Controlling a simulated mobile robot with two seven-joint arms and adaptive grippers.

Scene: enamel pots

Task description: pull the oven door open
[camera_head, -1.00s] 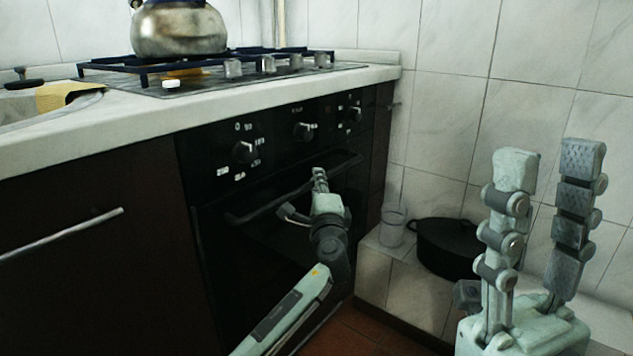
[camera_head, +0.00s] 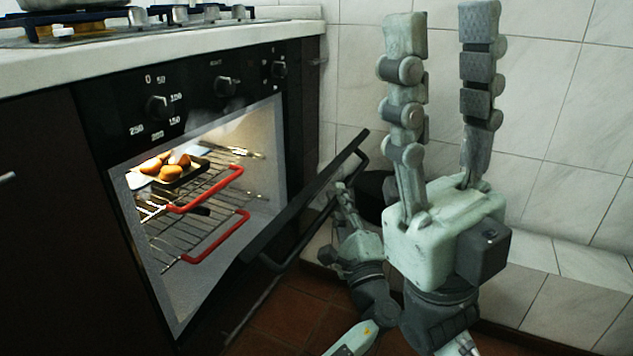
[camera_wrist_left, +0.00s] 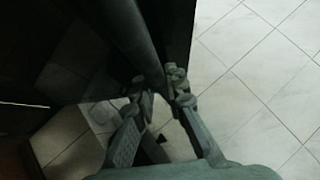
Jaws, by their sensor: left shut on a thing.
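The black oven door (camera_head: 300,198) is swung partway down, tilted out from the oven (camera_head: 160,100). Its dark bar handle (camera_head: 315,222) runs along the door's outer side. My left gripper (camera_head: 343,198) is shut on the handle, near its right-hand part. In the left wrist view the handle (camera_wrist_left: 128,35) runs as a dark bar to between the fingertips (camera_wrist_left: 160,88). My right gripper (camera_head: 440,35) is raised in front of the tiled wall, fingers upright, open and empty. It partly hides the left arm.
The lit oven holds wire racks (camera_head: 190,225) with red front bars and a dark tray (camera_head: 185,178) of brown food. A dark pot (camera_head: 373,188) stands on the tiled ledge (camera_head: 535,252) behind my grippers. The worktop (camera_head: 60,72) with the hob is above.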

